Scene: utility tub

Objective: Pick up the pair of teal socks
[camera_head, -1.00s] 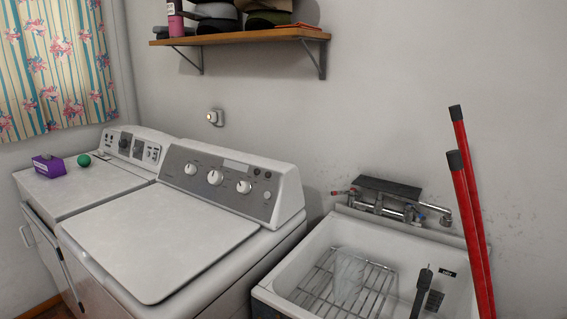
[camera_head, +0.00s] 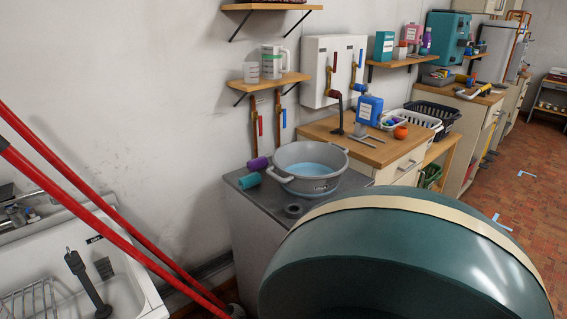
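A small teal roll (camera_head: 249,180), which looks like the pair of teal socks, lies at the left front of a grey counter top. It is beside a grey round tub (camera_head: 287,180) holding bluish water, and next to a similar purple roll (camera_head: 258,164). It is too small to make out its fabric. Neither of my grippers is in view.
A large dark teal rounded object (camera_head: 400,265) with a beige band fills the lower right foreground. Red poles (camera_head: 95,205) lean across the left, in front of a white sink (camera_head: 135,290).

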